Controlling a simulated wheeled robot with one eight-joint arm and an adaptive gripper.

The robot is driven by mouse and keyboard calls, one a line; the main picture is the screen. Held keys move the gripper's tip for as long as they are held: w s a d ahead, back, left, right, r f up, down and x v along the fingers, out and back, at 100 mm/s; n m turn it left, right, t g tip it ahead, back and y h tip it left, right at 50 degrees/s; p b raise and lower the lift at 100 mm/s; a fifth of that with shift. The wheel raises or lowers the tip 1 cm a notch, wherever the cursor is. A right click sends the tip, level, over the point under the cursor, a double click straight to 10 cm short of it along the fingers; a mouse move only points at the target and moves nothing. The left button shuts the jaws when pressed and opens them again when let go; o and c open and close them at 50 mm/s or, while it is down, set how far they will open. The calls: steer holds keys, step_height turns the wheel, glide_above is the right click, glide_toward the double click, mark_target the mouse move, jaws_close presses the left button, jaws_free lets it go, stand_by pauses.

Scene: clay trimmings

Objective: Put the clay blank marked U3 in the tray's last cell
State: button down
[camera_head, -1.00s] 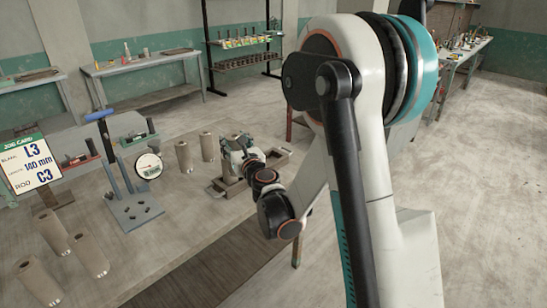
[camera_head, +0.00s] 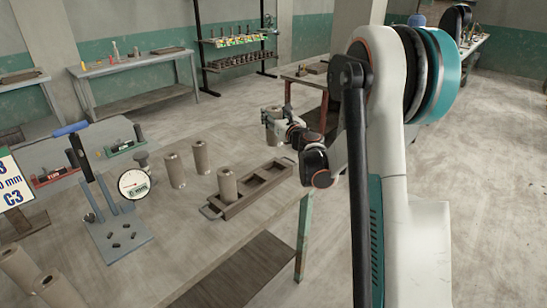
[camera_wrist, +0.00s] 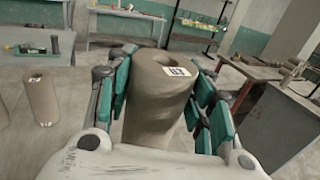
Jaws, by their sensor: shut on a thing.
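My gripper (camera_head: 274,122) is shut on a brownish-grey, hollow clay blank (camera_wrist: 158,105). In the wrist view the blank stands upright between the teal finger pads, with a white label near its rim that I cannot read surely. The brown tray (camera_head: 247,203) lies near the table's right edge. One blank (camera_head: 227,186) stands in its left cell; the cells to the right look empty.
Two blanks (camera_head: 175,171) (camera_head: 201,157) stand left of the tray. A dial gauge (camera_head: 134,184) and a grey stand with a blue handle (camera_head: 117,232) are further left. A partly cut-off card (camera_head: 14,184) shows "C3".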

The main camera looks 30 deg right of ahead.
step_height(320, 180, down, 14)
steer(key=b, duration=0.4)
steer(key=shift+b, duration=0.4)
steer(key=shift+f, duration=0.15)
steer(key=c, duration=0.8)
jaws_free()
steer(key=shift+o, duration=0.2)
steer(key=s+p, duration=0.2)
steer(key=s, duration=1)
steer(key=shift+a, duration=0.3)
steer(key=shift+a+r, duration=0.1)
steer(key=shift+r, duration=0.1)
